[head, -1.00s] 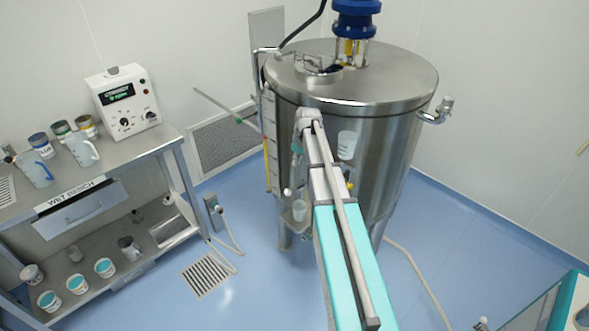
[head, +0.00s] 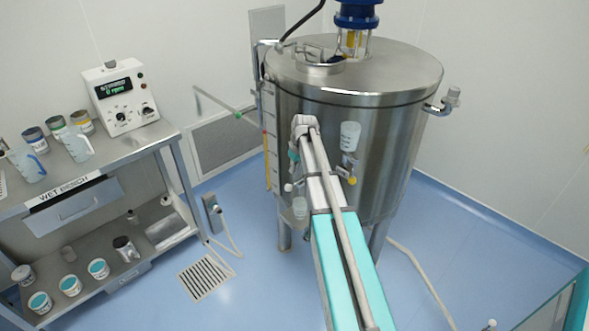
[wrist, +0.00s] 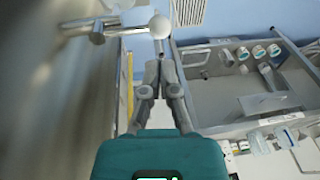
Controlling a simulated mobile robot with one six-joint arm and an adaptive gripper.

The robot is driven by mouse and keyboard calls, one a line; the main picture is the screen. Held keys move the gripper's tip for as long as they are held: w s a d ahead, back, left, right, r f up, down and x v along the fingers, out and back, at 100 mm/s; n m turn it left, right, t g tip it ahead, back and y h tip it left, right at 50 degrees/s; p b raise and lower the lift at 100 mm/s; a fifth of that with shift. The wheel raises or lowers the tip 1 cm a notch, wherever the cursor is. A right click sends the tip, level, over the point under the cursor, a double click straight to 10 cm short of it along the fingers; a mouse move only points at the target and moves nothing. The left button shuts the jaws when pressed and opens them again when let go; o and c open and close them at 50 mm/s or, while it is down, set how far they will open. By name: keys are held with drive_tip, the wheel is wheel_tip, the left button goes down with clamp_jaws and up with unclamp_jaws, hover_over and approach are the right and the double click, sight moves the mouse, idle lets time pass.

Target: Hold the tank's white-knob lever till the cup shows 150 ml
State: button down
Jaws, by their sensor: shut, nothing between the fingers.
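The steel tank (head: 392,140) stands in the middle of the head view. The white knob (wrist: 160,27) of its lever (wrist: 128,30) is just beyond my fingertips in the wrist view; I cannot tell if they touch it. The knob also shows as a small white ball in the head view (head: 288,187). My gripper (wrist: 160,55) is shut and empty, its fingers pointing toward the knob. In the head view, a small clear cup (head: 299,208) is low at the tank front, below the knob. Its level cannot be read.
A wet bench (head: 110,200) with jugs and pots stands left. A hose (head: 425,275) lies on the floor right of the tank.

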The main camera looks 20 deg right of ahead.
sight(290, 185)
drive_tip(key=shift+w+a+f+b, duration=0.15)
drive_tip(key=shift+f+b, duration=0.85)
drive_tip(key=shift+f, duration=0.05)
drive_tip(key=shift+w+a+f+b, duration=0.1)
drive_tip(key=shift+a+f+b, duration=0.1)
drive_tip(key=shift+f+b, duration=0.85)
drive_tip(key=shift+w+a+f+b, duration=0.15)
drive_tip(key=shift+f+b, duration=0.75)
drive_tip(key=shift+f, duration=0.2)
drive_tip(key=shift+s+d+f, duration=0.1)
drive_tip(key=shift+d+f, duration=0.05)
drive_tip(key=shift+d, duration=0.05)
